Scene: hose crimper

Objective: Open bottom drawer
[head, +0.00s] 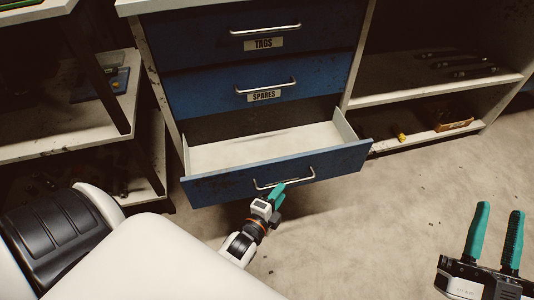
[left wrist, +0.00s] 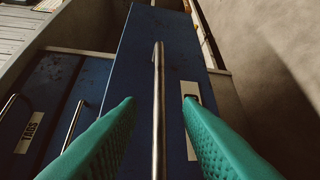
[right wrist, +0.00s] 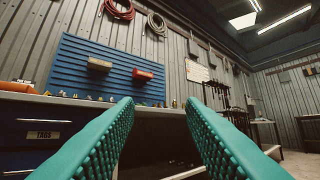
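The blue bottom drawer (head: 265,150) is pulled out, and its pale, empty-looking inside shows in the head view. Its metal bar handle (head: 284,179) is on the front panel. My left gripper (head: 279,190) is at this handle. In the left wrist view the handle (left wrist: 158,100) runs between the two green fingers (left wrist: 160,110), with a gap on both sides, so the gripper is open around it. My right gripper (head: 497,230) is open and empty at the lower right of the head view, far from the drawer.
Two shut drawers, labelled TAGS (head: 264,44) and SPARES (head: 264,96), sit above. Open shelves (head: 430,85) with tools stand to the right, and another shelf unit (head: 80,130) stands to the left. The floor (head: 380,210) in front is clear.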

